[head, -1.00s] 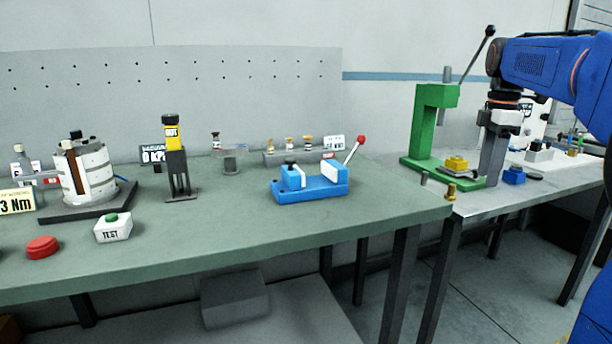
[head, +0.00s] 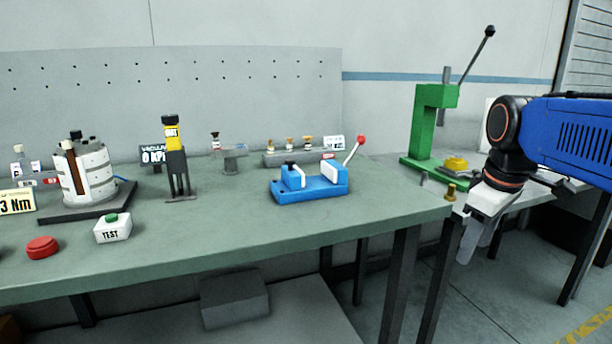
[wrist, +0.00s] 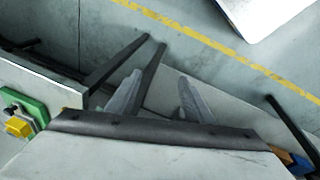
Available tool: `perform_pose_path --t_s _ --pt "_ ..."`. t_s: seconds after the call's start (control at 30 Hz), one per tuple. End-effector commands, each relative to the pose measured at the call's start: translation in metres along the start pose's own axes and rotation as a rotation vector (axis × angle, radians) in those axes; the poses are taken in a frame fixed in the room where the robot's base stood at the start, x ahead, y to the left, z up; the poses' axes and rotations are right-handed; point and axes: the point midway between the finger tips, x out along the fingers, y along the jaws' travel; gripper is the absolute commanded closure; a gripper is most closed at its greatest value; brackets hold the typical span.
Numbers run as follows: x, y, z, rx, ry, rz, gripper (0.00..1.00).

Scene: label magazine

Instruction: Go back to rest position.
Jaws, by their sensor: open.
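My gripper (head: 478,245) hangs at the right of the head view, in front of the right-hand table's front edge. Its fingers point down and slightly left. In the wrist view, the two grey fingers of my gripper (wrist: 160,82) stand apart with nothing between them. Floor and table legs show beyond the fingertips.
The green press (head: 432,130) with a yellow block (head: 455,164) stands just left of my arm. A brass fitting (head: 450,192) is near the table corner. A blue vise (head: 312,188) with a red-knobbed lever is on the green table (head: 250,225). Open floor lies in front.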

Motion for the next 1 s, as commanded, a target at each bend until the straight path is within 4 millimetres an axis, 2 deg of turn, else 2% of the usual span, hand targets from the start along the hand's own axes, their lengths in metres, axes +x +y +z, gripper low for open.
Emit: perform_pose_path --t_s 0.03,0.3,0.5,0.7,1.0 --pt "0.007 -0.016 0.011 0.045 0.015 0.008 0.53" --pt "0.058 -0.082 0.062 0.33 0.101 0.033 0.53" --pt "0.095 -0.118 0.093 0.504 0.159 0.032 0.53" --pt "0.113 -0.132 0.107 0.586 0.187 0.027 0.53" --pt "0.114 -0.133 0.108 0.591 0.188 0.026 0.53"
